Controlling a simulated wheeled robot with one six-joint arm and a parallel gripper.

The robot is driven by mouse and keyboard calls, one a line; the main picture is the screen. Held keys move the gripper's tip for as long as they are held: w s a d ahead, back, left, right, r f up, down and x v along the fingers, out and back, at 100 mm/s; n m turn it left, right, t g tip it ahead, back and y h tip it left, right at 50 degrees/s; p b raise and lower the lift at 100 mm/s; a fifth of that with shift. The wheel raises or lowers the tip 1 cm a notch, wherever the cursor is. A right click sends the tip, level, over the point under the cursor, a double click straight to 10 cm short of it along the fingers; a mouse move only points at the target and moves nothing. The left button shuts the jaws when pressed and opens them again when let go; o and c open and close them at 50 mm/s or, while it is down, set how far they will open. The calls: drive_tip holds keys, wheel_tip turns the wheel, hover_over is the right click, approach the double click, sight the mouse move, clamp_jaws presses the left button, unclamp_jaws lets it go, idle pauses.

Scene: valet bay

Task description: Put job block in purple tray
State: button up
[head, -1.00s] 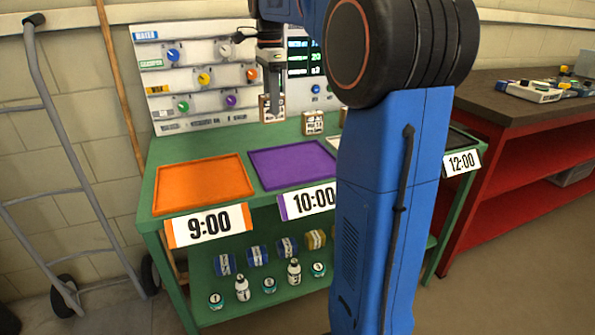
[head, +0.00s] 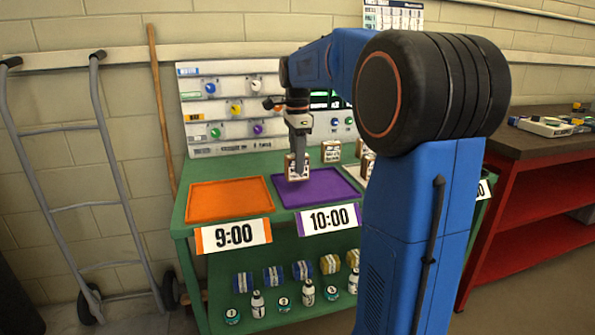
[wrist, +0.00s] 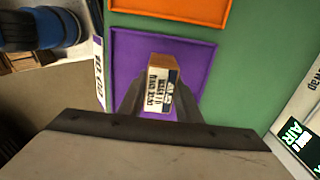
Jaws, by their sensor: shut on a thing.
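The job block (head: 290,167) is a small wooden block with a white printed label. My gripper (head: 297,172) is shut on it, above the purple tray (head: 335,186) marked 10:00. In the wrist view the block (wrist: 160,85) sits between the two fingers, with the purple tray (wrist: 195,52) behind it. I cannot tell exactly how far the block is above the tray floor. My arm hides the tray area to the right in the head view.
An orange tray (head: 215,200) marked 9:00 lies to the left on the green bench. Other labelled blocks (head: 331,151) stand at the back right. A control panel (head: 230,130) rises behind. Bottles and tins (head: 257,303) stand on the lower shelf.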

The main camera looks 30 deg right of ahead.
drive_tip(key=shift+f, duration=1.55)
drive_tip(key=shift+f, duration=0.1)
drive_tip(key=o, duration=1.1)
wheel_tip(320, 180, up, 12)
drive_tip(key=shift+r, duration=0.15)
drive_tip(key=s+a+f+n+t, duration=0.1)
drive_tip(key=s+a+f+n, duration=0.4)
drive_tip(key=s, duration=0.5)
drive_tip(key=s+a+f+n+t, duration=0.2)
drive_tip(key=s+a+f+n, duration=0.3)
drive_tip(key=s+f+n, duration=0.4)
drive_tip(key=s+a+f+n+t, duration=0.1)
drive_tip(key=s+a+f+n, duration=0.4)
drive_tip(key=s, duration=0.6)
wheel_tip(320, 180, down, 4)
drive_tip(key=shift+a+r+n+t, duration=0.1)
drive_tip(key=shift+a+n+t, duration=0.3)
drive_tip(key=shift+n, duration=0.7)
